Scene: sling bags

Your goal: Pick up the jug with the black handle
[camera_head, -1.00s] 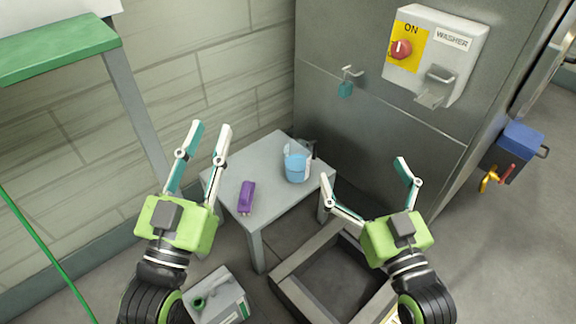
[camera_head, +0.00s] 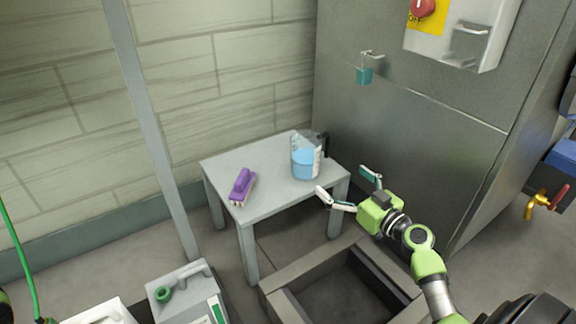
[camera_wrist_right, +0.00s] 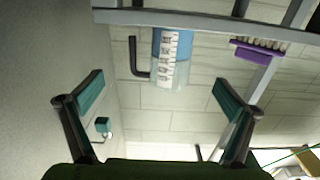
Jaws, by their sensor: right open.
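The jug (camera_head: 305,160) is clear with blue contents and a black handle (camera_head: 323,143) on its right side. It stands upright on a small grey table (camera_head: 272,205), near the table's back right part. In the right wrist view the jug (camera_wrist_right: 171,58) appears upside down, with its black handle (camera_wrist_right: 134,57) on the left. My right gripper (camera_head: 343,181) is open and empty, to the right of and in front of the jug, by the table's right edge. In the wrist view the jug lies beyond the open fingers (camera_wrist_right: 160,82), not touched. My left gripper is out of view.
A purple brush (camera_head: 242,187) lies on the table's left part. A grey canister (camera_head: 188,295) stands on the floor in front. A metal cabinet wall (camera_head: 410,130) with a teal padlock (camera_head: 364,75) rises behind.

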